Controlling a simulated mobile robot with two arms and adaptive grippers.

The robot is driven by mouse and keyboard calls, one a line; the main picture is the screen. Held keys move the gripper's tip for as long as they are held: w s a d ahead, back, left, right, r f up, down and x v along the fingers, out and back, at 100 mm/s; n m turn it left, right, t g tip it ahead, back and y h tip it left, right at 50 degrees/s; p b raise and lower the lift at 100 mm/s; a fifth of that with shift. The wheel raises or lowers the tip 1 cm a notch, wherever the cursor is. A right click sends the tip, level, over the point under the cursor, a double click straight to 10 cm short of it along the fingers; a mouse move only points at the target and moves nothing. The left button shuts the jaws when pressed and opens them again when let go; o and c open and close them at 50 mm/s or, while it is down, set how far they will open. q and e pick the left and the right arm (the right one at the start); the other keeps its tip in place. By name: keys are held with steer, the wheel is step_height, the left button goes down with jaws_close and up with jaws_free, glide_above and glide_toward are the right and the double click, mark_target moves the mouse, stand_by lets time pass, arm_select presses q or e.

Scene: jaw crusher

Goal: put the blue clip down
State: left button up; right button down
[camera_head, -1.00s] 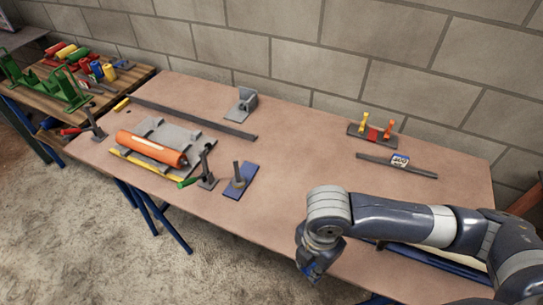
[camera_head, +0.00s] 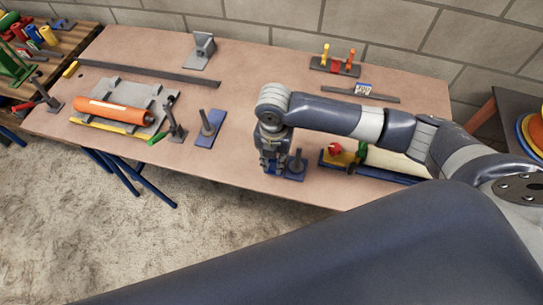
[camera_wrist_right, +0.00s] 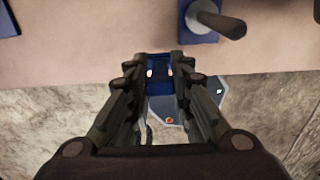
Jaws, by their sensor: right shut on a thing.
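My right gripper (camera_head: 270,166) is at the table's front edge, pointing down. It is shut on the blue clip (camera_wrist_right: 160,82), which shows between the fingertips in the right wrist view. In the head view the clip is mostly hidden by the fingers. Beside the gripper is a blue plate with a dark upright post (camera_head: 296,166); this kind of plate also shows at the top of the wrist view (camera_wrist_right: 205,22). My left gripper is not in view.
Another blue plate with a post (camera_head: 210,128) lies to the left. Further left are an orange cylinder (camera_head: 115,110) and a grey plate. A yellow block (camera_head: 345,158) and a green piece are to the right. The table middle (camera_head: 245,90) is clear; floor shows beyond the front edge.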

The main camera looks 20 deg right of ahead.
steer(key=w+f, duration=0.1)
steer(key=w+f+p, duration=0.1)
steer(key=f, duration=0.1)
steer(key=shift+d+f, duration=0.1)
steer(key=shift+f, duration=0.3)
steer(key=shift+f, duration=0.1)
steer(key=c, duration=1.4)
jaws_free()
steer(key=shift+c, duration=0.2)
step_height(320, 180, up, 12)
steer(key=b, duration=0.1)
